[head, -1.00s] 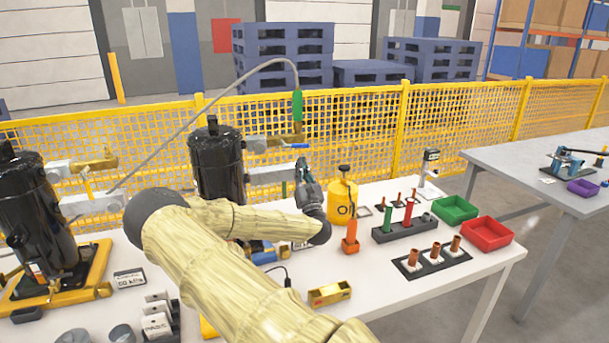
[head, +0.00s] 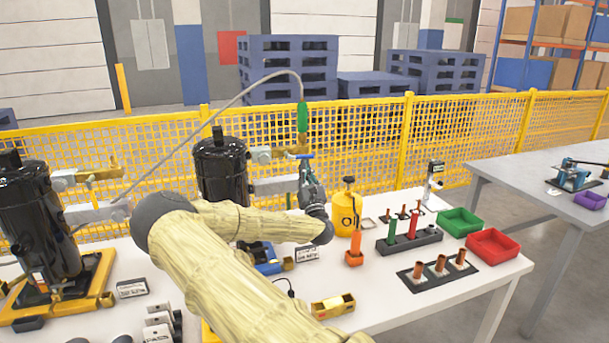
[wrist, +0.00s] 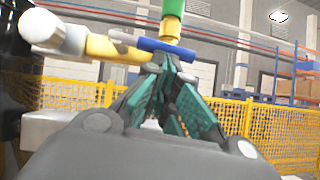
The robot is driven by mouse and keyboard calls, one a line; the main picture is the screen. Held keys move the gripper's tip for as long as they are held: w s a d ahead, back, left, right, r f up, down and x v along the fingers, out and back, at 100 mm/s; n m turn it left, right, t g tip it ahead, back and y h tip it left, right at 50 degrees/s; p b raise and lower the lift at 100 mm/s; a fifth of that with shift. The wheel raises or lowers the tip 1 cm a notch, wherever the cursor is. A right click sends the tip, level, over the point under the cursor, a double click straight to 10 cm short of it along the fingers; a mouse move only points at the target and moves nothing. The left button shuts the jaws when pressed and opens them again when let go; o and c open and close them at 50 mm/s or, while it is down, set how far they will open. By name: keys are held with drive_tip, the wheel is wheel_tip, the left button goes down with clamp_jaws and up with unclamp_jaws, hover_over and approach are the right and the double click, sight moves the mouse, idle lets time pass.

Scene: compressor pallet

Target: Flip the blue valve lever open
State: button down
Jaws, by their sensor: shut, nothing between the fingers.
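The blue valve lever (head: 304,156) is on the brass valve (head: 297,149) at the right-hand compressor, just below the green hose fitting (head: 302,117). In the wrist view the lever (wrist: 160,45) runs roughly across the picture, in front of the brass pipe (wrist: 105,47) and the upright yellow fitting (wrist: 169,28). My gripper (head: 305,166) is directly below the lever in the head view. In the wrist view its teal fingers (wrist: 163,66) come together, shut and empty, with the tips at the lever's underside. I cannot tell whether they touch it.
The black compressor (head: 220,170) stands left of my gripper, with a grey hose arching above. A yellow oil can (head: 347,214) is close on the right. Several tools, holders and bins, including a green bin (head: 460,222), cover the table. A yellow mesh fence (head: 370,150) runs behind.

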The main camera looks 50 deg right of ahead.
drive_tip(key=shift+d+r+b, duration=0.15)
drive_tip(key=shift+r+b, duration=0.4)
drive_tip(key=shift+b, duration=0.4)
